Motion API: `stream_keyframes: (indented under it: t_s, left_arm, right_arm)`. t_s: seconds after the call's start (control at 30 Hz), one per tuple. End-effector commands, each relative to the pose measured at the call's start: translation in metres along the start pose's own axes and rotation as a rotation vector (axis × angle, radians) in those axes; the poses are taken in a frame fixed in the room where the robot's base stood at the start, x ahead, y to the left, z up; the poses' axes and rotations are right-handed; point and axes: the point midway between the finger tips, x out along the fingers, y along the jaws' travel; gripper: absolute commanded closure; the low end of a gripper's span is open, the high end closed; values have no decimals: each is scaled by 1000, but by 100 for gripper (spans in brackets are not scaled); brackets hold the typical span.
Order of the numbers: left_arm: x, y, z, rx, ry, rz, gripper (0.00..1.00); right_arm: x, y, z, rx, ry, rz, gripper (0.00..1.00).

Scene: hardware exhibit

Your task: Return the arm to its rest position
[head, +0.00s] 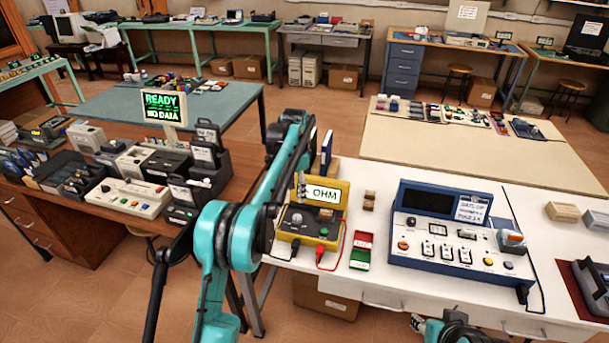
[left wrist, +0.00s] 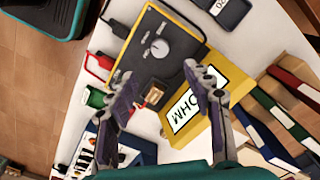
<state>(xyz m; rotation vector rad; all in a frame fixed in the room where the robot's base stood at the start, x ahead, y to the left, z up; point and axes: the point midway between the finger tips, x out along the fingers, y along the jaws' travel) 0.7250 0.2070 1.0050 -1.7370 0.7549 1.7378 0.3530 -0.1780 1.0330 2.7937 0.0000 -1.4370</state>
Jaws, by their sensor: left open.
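My left arm rises from the bottom of the head view, and its gripper (head: 302,186) hangs above the yellow and black OHM meter (head: 308,238), partly hidden by my forearm. In the left wrist view the two fingers (left wrist: 165,90) are spread apart with nothing held between them.
A blue test console (head: 462,232) stands right of the meter on the white bench, with a red and green box (head: 361,251) between them. Red and black leads run from the meter. Upright coloured binders (left wrist: 265,130) stand close to the gripper.

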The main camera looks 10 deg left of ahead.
Motion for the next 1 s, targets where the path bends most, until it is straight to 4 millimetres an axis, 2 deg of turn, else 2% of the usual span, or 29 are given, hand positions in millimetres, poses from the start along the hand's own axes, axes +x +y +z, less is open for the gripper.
stream_keyframes:
  t_s: [0.17,0.27,0.37,0.5,0.7,0.87,1.0]
  left_arm:
    - [-4,2,1,-7,4,-4,49]
    - [-18,10,7,-36,18,-20,49]
    - [-42,27,19,-93,50,-52,49]
    - [-76,62,44,-196,110,-103,49]
    - [-104,118,88,-346,210,-166,49]
    - [-108,167,128,-464,297,-204,49]
    - [-98,209,163,-566,379,-229,49]
  right_arm:
    - [0,0,0,0,0,0,60]
    - [0,0,0,0,0,0,60]
    - [0,0,0,0,0,0,60]
    - [0,0,0,0,0,0,60]
    - [0,0,0,0,0,0,60]
    - [0,0,0,0,0,0,60]
    - [0,0,0,0,0,0,60]
